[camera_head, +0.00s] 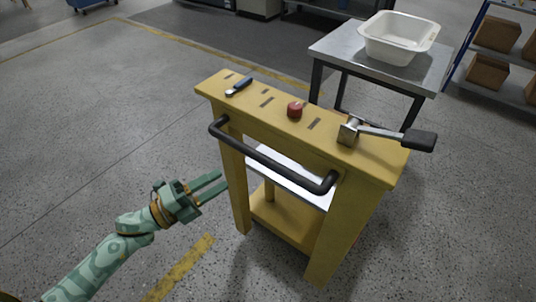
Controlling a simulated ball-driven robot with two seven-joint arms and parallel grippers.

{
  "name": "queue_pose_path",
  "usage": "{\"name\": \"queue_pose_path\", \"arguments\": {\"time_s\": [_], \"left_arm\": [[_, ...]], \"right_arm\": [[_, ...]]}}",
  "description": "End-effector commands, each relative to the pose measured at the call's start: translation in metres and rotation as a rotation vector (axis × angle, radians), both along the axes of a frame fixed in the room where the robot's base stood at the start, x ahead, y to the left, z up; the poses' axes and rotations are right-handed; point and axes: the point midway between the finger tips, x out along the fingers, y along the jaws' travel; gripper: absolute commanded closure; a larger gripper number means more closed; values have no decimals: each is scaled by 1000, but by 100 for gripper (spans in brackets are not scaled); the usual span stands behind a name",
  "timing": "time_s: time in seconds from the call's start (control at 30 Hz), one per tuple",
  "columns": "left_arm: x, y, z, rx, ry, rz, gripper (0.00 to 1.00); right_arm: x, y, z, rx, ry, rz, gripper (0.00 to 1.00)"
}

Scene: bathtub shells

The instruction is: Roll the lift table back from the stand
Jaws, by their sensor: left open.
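The yellow lift table (333,243) stands in the middle, with a black push handle (270,163) along its near side. Its top bears a red knob (295,109), a small blue-handled lever (238,87) and a larger black-ended lever (385,133). The metal-topped stand (335,45) is behind it at the upper right and bears a white tub shell (398,38). My left gripper (214,186) is open and empty, to the left of the table and below the left end of the handle, apart from the handle. My right gripper is not in view.
A blue rack (466,48) with cardboard boxes (487,74) stands at the right edge. Yellow lines (186,265) mark the grey concrete floor. The floor to the left of the table is clear. Cabinets stand at the far back.

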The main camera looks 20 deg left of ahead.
Motion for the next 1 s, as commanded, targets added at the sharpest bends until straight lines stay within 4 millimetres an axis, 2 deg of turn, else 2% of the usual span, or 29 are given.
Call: {"name": "queue_pose_path", "arguments": {"time_s": [0.3, 0.5, 0.7, 1.0], "left_arm": [[59, -54, 15, -3, -1, 2, 57], [87, -80, 22, -3, 1, 1, 57], [100, -93, 24, -3, 4, 2, 57], [102, -94, 25, -3, 4, 2, 57]], "right_arm": [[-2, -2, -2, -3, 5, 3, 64], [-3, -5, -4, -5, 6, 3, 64], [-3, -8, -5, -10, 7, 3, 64], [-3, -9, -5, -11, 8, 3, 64]]}}
